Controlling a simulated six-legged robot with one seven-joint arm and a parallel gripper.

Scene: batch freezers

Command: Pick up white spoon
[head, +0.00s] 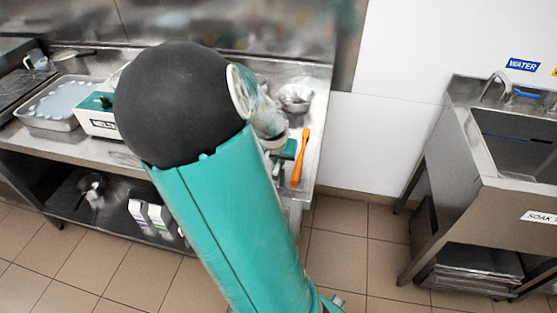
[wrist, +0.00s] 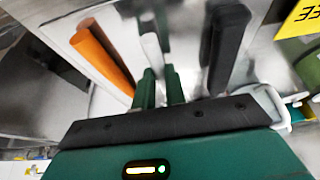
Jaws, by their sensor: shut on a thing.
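The white spoon (wrist: 151,48) shows in the wrist view as a narrow white strip at the tips of my gripper (wrist: 161,82). The two green fingers are close together, shut on it. Most of the spoon is hidden by the fingers, and I cannot make it out in the head view. In the head view my gripper (head: 287,153) is low over the right end of the steel counter, partly hidden by my arm.
An orange-handled utensil (head: 301,158) lies right of my gripper, and it also shows in the wrist view (wrist: 101,52). A black handle (wrist: 228,42) is on the other side. Metal bowls (head: 296,96) stand behind. A steel sink (head: 515,140) stands right, across open floor.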

